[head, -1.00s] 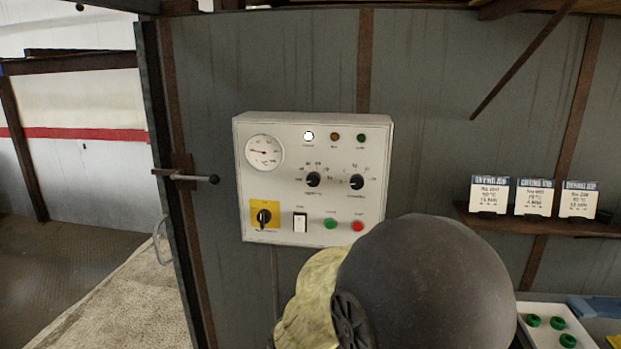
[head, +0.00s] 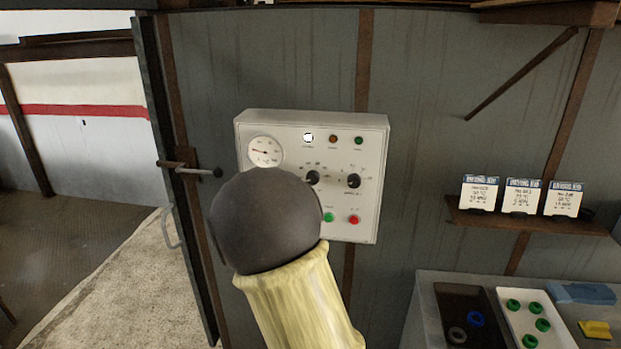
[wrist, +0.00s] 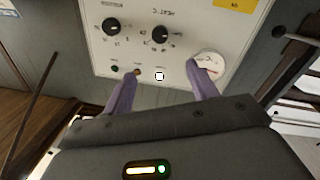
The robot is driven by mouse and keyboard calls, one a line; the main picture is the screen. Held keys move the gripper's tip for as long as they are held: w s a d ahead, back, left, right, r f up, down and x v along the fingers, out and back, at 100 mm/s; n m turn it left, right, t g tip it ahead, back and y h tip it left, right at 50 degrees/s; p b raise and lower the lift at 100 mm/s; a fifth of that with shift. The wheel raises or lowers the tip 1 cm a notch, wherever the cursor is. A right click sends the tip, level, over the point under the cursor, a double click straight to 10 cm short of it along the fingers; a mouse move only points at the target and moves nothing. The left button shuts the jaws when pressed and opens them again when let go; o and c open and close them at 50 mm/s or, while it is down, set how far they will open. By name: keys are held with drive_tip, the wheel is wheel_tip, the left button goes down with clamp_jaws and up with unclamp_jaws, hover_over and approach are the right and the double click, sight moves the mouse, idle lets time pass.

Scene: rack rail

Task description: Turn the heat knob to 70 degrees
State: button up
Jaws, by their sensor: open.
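The heat knob (head: 313,178) is the left of two black dial knobs on a white control panel (head: 362,222). In the wrist view, which shows the panel upside down, the heat knob (wrist: 160,34) sits by the "HEAT °C" lettering. Its exact setting is too small to read. My gripper (wrist: 162,69) is open and empty, its two purple fingers spread below the heat knob in that picture, with the lit white lamp between them. The fingers look apart from the knob. In the head view my dark arm link hides the gripper and the panel's lower left.
The second knob (head: 353,181) is close beside the heat knob. A round gauge (head: 265,151) and lamps sit above; green and red buttons below. A lever handle (head: 200,172) juts out left of the panel. Cards stand on a shelf (head: 530,218) at right, above a bench.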

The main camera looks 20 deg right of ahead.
drive_tip(key=p+x, duration=0.8)
drive_tip(key=x, duration=0.9)
drive_tip(key=shift+w, duration=0.2)
drive_tip(key=shift+s, duration=0.1)
drive_tip(key=shift+c, duration=0.7)
drive_tip(key=c, duration=0.8)
drive_tip(key=shift+c, duration=0.2)
drive_tip(key=shift+f+b, duration=0.1)
drive_tip(key=shift+b, duration=0.45)
